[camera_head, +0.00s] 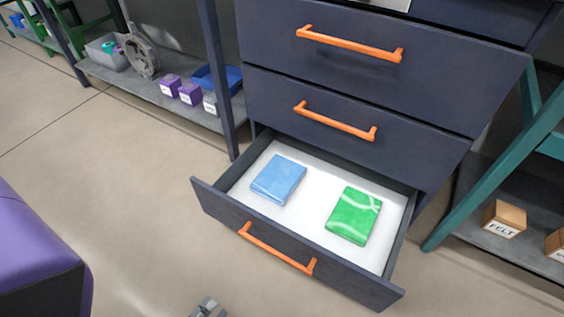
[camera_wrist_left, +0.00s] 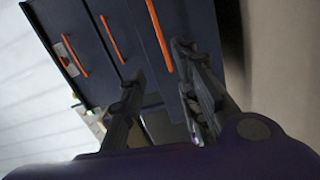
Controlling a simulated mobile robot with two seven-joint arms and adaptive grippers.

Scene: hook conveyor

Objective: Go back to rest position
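The left gripper (camera_head: 208,308) shows only as a grey tip at the bottom edge of the head view, in front of the open drawer and apart from it. In the left wrist view, the left gripper's (camera_wrist_left: 158,64) two dark fingers are spread with nothing between them, and the cabinet is beyond. My right gripper is in neither view. The bottom drawer (camera_head: 213,200) is pulled out, with an orange handle (camera_head: 277,248). Inside, a blue packet (camera_head: 278,179) lies at left and a green packet (camera_head: 354,216) at right.
Two upper drawers (camera_head: 420,80) are shut, each with an orange handle. A low shelf (camera_head: 125,82) with purple boxes, a blue tray and a grey bin stands at left. A teal frame (camera_head: 490,175) and a FELT box (camera_head: 504,219) stand at right.

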